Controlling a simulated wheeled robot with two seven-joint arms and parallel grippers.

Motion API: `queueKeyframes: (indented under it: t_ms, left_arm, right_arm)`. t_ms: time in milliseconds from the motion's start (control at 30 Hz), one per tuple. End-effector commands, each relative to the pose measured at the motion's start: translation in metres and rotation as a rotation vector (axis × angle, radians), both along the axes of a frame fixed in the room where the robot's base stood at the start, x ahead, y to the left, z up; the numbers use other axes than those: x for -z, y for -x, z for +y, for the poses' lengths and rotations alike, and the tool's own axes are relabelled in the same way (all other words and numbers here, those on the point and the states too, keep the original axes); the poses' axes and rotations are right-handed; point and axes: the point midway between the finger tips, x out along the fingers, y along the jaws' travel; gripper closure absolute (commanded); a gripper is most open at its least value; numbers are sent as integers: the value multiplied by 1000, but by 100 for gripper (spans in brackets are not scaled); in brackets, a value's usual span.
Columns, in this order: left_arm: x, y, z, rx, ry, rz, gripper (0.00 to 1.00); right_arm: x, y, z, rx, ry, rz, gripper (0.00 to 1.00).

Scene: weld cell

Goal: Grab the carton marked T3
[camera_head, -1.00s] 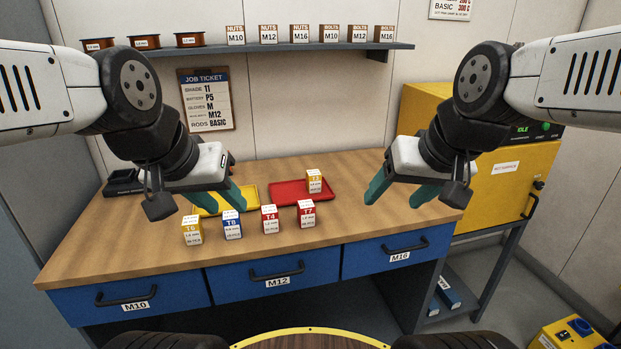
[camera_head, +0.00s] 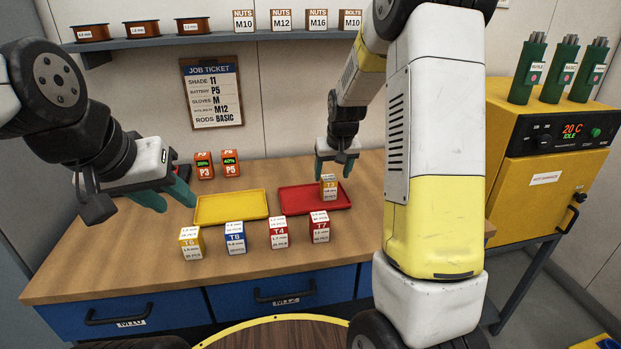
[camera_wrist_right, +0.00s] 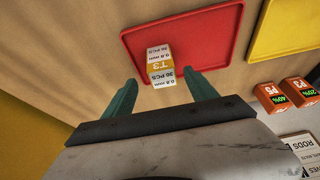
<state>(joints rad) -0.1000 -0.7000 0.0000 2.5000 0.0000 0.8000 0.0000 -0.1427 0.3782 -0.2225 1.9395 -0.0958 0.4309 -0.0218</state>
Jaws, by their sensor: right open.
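The carton marked T3 (camera_head: 328,188), white with a yellow band, stands on the red tray (camera_head: 290,205) at the back middle of the bench. It also shows in the right wrist view (camera_wrist_right: 159,66), on the red tray there (camera_wrist_right: 205,20). My right gripper (camera_head: 334,168) is open just above and behind the carton. In the right wrist view its two green fingers (camera_wrist_right: 160,92) stand apart on either side of the carton, with gaps showing. My left gripper (camera_head: 170,196) is over the left of the bench, away from the cartons; its green fingers appear apart and empty.
Cartons T6 (camera_head: 190,243), T8 (camera_head: 235,237), T4 (camera_head: 278,232) and T7 (camera_head: 319,227) stand in a row in front. A yellow tray (camera_head: 232,208) is left of the red one. Orange batteries P3 (camera_head: 204,166) and P5 (camera_head: 231,163) stand behind.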

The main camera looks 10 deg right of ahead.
Motion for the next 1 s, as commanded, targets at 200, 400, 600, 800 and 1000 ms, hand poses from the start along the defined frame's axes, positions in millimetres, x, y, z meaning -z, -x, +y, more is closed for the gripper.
queueKeyframes:
  t_ms: [200, 400, 600, 800, 1000]
  left_arm:
    - [0, 0, 0, 0, 0, 0, 64]
    - [0, 0, 0, 0, 0, 0, 64]
    - [0, 0, 0, 0, 0, 0, 64]
    - [0, 0, 0, 0, 0, 0, 64]
    - [0, 0, 0, 0, 0, 0, 64]
  right_arm:
    - [23, -10, 0, 1, 0, 3, 34]
    - [46, -26, 4, 0, 1, 4, 34]
    - [65, -34, 4, 0, 0, 2, 34]
    - [66, -35, 4, 1, 0, 1, 34]
    - [66, -35, 4, 1, 0, 1, 63]
